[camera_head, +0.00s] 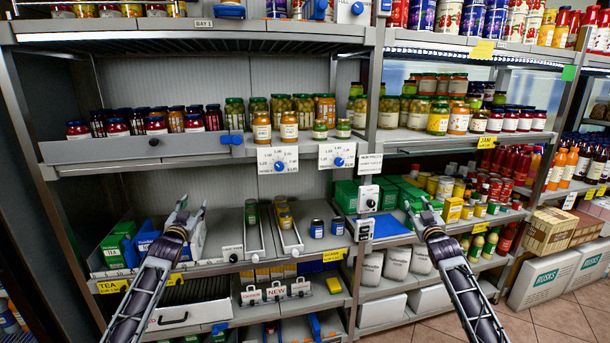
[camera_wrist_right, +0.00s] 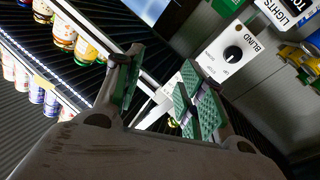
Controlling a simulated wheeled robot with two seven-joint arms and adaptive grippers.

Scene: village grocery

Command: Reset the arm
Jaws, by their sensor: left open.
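My left arm comes in from the lower left in the head view. My left gripper (camera_head: 193,207) is open and empty, with its fingers pointing up in front of the lower middle shelf. My right arm comes in from the lower right. My right gripper (camera_head: 418,206) is open in front of the shelf to the right. In the right wrist view its two green-padded fingers (camera_wrist_right: 160,92) stand apart with nothing held between them.
Shelving (camera_head: 190,148) full of jars fills the view. Dial panels (camera_head: 278,162) hang on it. A panel marked BLIND (camera_wrist_right: 232,53) with a black knob shows in the right wrist view. Cardboard boxes (camera_head: 548,228) and a RUSKS carton (camera_head: 543,283) stand at the right. The tiled floor (camera_head: 565,315) there is clear.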

